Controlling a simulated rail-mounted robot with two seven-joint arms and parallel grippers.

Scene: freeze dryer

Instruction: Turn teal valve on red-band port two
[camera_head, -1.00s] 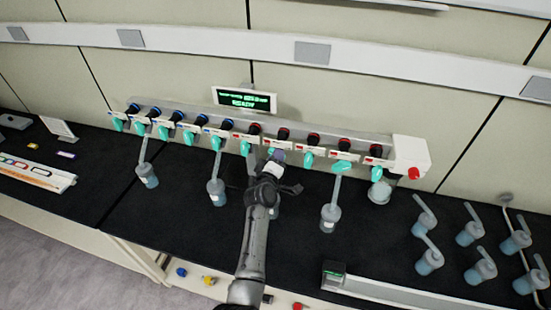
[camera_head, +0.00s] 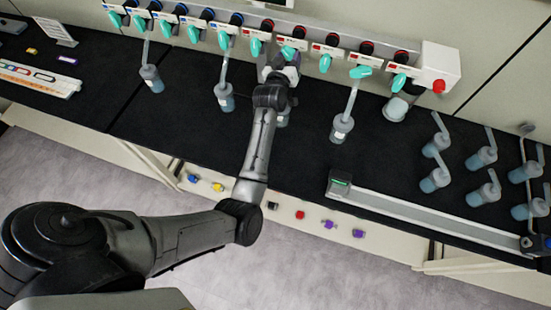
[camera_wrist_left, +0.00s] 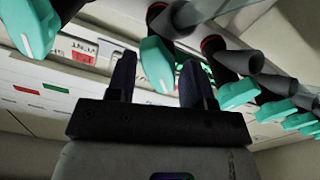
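A manifold with a row of teal valves runs along the back of the bench. The red-band ports are on its right half. The second red-band valve from the left (camera_head: 287,52) is right above my left gripper (camera_head: 284,72). In the left wrist view a teal valve handle (camera_wrist_left: 157,63) shows between the two spread dark fingertips of that gripper (camera_wrist_left: 157,85). I cannot tell whether they touch it. The neighbouring red-band valves (camera_head: 255,46) and (camera_head: 325,62) stand close on either side. My right gripper is not in view.
A flask (camera_head: 342,128) hangs from a port to the right of my left gripper, another (camera_head: 225,97) to its left. Several loose flasks (camera_head: 480,157) stand at the right. A red knob (camera_head: 438,87) is on the manifold's end. The dark bench front is mostly clear.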

